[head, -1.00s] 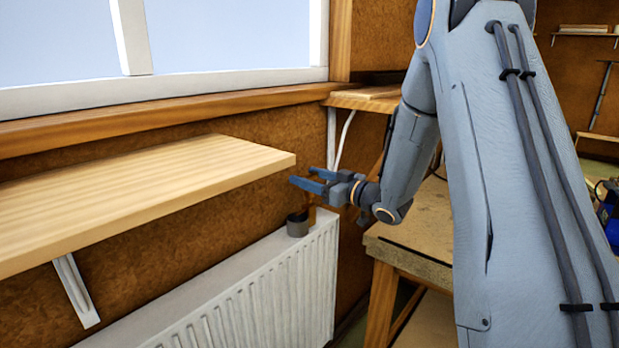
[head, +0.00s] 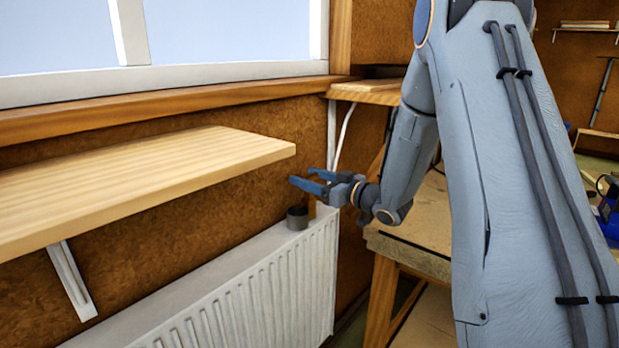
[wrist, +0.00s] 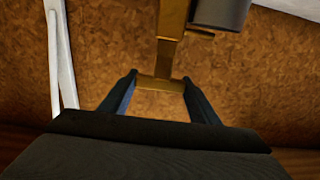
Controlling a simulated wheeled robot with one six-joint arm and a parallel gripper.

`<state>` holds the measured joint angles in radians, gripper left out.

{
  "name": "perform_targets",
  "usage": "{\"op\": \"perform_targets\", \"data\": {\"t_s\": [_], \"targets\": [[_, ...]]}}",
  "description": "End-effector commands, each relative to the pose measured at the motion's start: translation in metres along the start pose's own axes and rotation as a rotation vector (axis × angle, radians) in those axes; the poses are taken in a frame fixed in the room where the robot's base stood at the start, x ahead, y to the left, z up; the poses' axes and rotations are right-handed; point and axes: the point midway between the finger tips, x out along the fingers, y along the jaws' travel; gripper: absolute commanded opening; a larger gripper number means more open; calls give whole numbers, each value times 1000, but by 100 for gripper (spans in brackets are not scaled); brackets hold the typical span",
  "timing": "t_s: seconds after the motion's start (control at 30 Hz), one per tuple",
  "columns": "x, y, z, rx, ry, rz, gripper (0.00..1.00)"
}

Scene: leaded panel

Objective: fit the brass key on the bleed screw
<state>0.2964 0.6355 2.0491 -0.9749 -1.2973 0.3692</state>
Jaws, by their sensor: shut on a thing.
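My gripper (wrist: 160,88) is shut on the brass key (wrist: 172,50), with the key's crossbar between its fingertips in the wrist view. The key's shank runs up out of the top of that view, so its far end is hidden. In the head view my gripper (head: 312,183) is above the right end of the white radiator (head: 250,265). A dark grey cylinder (head: 297,217) stands on the radiator top there. It shows beside the key in the wrist view (wrist: 220,12), with a small brass piece (wrist: 200,33) by it. I cannot make out the bleed screw for certain.
A wooden shelf (head: 150,180) on a white bracket (head: 72,280) ends just left of my gripper. A white pipe (wrist: 60,60) runs up the brown wall. A workbench (head: 420,225) stands to the right, with a wooden ledge (head: 365,92) behind.

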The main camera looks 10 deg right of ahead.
Motion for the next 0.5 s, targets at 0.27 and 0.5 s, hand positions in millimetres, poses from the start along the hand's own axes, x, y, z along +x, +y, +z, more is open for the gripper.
{"op": "perform_targets", "data": {"t_s": [0.27, 0.5], "targets": [[0, 0, 0, 0, 0, 0, 78], [-5, 1, 1, 1, -1, 2, 78]]}}
